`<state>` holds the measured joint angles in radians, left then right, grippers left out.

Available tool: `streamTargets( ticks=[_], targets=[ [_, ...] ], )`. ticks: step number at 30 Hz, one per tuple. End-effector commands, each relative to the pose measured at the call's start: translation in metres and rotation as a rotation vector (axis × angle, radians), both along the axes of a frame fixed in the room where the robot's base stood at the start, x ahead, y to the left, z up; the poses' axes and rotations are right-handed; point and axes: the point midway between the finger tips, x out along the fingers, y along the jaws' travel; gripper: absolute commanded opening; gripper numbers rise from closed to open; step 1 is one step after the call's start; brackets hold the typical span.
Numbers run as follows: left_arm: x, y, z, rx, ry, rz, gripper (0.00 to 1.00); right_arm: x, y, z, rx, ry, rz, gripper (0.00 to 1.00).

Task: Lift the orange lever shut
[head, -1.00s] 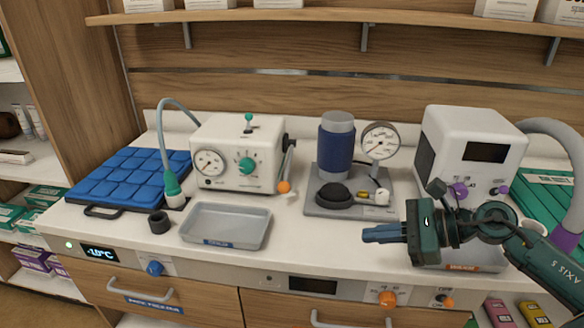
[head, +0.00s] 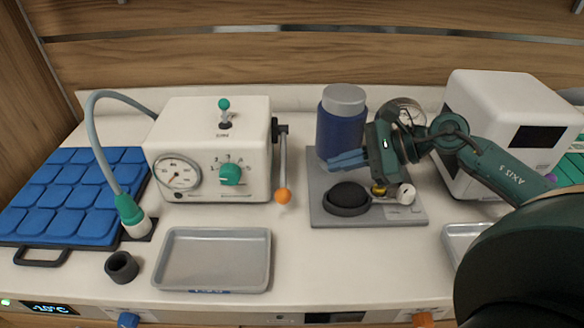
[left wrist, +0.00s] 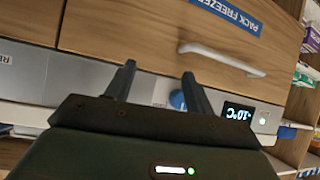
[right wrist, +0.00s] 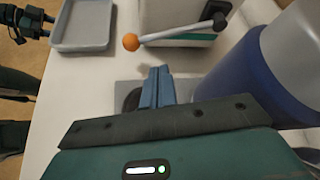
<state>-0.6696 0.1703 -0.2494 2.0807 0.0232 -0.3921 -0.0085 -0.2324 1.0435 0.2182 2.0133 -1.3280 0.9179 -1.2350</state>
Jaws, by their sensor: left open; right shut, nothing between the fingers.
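The orange lever (head: 283,168) is a grey rod with an orange ball at its lower end, on the right side of the white box (head: 215,150) with a gauge and green knob. It hangs down from a dark pivot. My right gripper (head: 334,161) is shut and empty, to the right of the lever, in front of the blue cylinder. In the right wrist view the lever's ball (right wrist: 131,42) lies beyond the shut fingertips (right wrist: 158,72), apart from them. My left gripper (left wrist: 158,80) is open and empty, facing the counter front; it is not in the head view.
The blue cylinder (head: 340,130) stands close by my right gripper on a grey plate (head: 385,215) with a black dome and gauge. A metal tray (head: 213,262) lies in front of the box. Counter between box and plate is clear.

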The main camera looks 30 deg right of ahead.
Motion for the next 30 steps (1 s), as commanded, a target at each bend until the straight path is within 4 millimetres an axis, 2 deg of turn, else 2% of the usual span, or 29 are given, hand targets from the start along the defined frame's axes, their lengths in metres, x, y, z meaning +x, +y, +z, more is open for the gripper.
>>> streamTargets(
  ticks=[9, 22, 30],
  targets=[
    [-0.003, 0.000, 0.000, 0.001, 0.008, -0.001, 0.54, 0.005, 0.006, -0.003, 0.002, -0.001, -0.001, 0.00],
    [-0.003, 0.006, 0.006, 0.015, 0.030, 0.013, 0.54, 0.041, 0.055, -0.033, 0.006, -0.002, 0.000, 0.00],
    [-0.003, 0.010, 0.005, 0.018, 0.042, 0.028, 0.54, 0.053, 0.070, -0.047, 0.001, 0.000, -0.001, 0.00]
  ],
)
